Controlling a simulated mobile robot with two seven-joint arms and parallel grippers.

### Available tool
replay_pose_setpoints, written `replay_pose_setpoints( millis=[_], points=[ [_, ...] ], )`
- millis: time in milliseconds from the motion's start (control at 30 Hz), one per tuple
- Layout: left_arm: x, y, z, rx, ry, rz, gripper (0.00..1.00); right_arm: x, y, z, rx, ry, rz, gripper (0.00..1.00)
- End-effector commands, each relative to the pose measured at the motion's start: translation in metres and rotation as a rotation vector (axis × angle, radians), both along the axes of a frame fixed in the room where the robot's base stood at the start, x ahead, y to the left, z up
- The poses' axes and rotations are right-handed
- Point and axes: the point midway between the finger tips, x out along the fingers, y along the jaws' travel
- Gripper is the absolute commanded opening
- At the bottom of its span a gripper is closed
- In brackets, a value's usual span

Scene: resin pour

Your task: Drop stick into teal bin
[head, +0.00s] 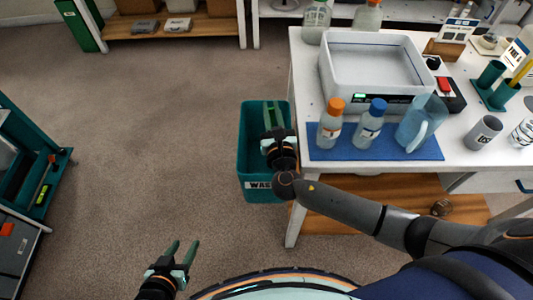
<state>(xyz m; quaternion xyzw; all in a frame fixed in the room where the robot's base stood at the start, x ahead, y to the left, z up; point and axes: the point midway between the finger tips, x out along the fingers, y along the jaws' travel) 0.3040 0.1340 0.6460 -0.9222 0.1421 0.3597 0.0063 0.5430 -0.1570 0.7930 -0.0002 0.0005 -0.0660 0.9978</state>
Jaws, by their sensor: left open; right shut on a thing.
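The teal bin (247,155) stands on the floor against the left side of the white table, with a partly covered label on its near side starting "WAS". My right gripper (273,113) is over the bin's opening, its green fingers pointing away from me. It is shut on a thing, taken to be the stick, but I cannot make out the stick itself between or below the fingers. My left gripper (183,252) is open and empty over the floor at the lower left, well apart from the bin.
The white table (307,88) holds an orange-capped bottle (330,125), a blue-capped bottle (369,121) and a clear jug (420,125) on a blue mat, near my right arm. A white-grey tub (375,65) stands behind them. The floor left of the bin is clear.

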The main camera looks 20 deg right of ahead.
Motion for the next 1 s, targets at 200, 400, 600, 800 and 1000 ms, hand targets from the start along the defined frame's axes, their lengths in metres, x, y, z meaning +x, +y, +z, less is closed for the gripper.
replay_pose_setpoints(
  millis=[200, 400, 600, 800, 1000],
  points=[
    [0.001, 0.0, 0.002, 0.002, -0.003, -0.002, 0.5, 0.0, 0.0, 0.001, 0.0, -0.001, 0.0, 0.21],
    [0.001, 0.0, 0.001, 0.002, -0.002, -0.002, 0.5, 0.0, 0.0, 0.001, 0.0, 0.0, 0.0, 0.43],
    [0.0, 0.001, 0.0, 0.003, -0.001, -0.002, 0.5, 0.0, 0.0, 0.001, 0.0, 0.0, 0.001, 0.54],
    [0.0, 0.001, 0.001, 0.005, 0.001, -0.001, 0.5, 0.0, 0.0, 0.003, 0.0, 0.0, 0.001, 0.54],
    [-0.002, 0.006, 0.016, 0.011, 0.0, 0.008, 0.5, 0.0, 0.0, 0.021, 0.0, 0.0, 0.001, 0.54]
  ],
)
